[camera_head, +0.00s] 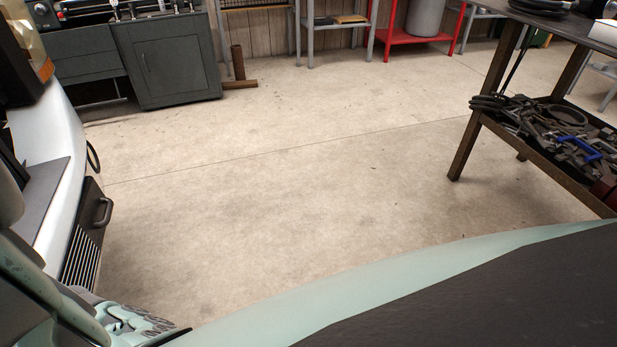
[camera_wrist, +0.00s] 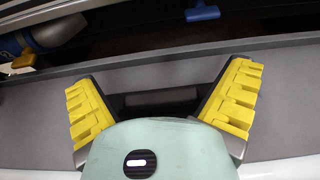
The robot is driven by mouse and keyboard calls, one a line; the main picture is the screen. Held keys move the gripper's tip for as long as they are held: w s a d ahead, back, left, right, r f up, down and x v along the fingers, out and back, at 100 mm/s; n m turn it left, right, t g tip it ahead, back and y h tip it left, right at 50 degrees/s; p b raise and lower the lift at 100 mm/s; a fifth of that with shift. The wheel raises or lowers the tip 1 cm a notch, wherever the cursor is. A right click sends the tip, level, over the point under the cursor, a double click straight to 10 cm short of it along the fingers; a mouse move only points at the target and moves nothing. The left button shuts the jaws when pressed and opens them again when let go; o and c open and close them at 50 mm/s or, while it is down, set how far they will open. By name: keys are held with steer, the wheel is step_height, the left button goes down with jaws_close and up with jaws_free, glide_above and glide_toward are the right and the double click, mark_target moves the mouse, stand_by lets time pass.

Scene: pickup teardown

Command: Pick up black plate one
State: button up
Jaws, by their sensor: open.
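My gripper (camera_wrist: 162,78) shows in the wrist view with its two yellow-padded fingers spread wide. It is open, and no object is clearly held between the fingers. It is over a grey ledge (camera_wrist: 290,110). I cannot clearly make out black plate one in either view. A dark, flat, rounded item (camera_head: 543,6) lies on top of the workbench at the upper right of the head view, cut off by the frame edge; I cannot tell whether it is the plate. The gripper is not clearly visible in the head view.
The workbench's lower shelf (camera_head: 464,122) holds tools and cables. A grey cabinet (camera_head: 177,72) and red stand (camera_head: 400,38) are at the back. A white body with a black grille (camera_head: 82,245) is at left. The middle floor is clear. A blue object (camera_wrist: 202,13) lies beyond the ledge.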

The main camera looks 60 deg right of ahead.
steer(key=shift+c, duration=0.2)
steer(key=c, duration=1.4)
steer(key=shift+o, duration=0.2)
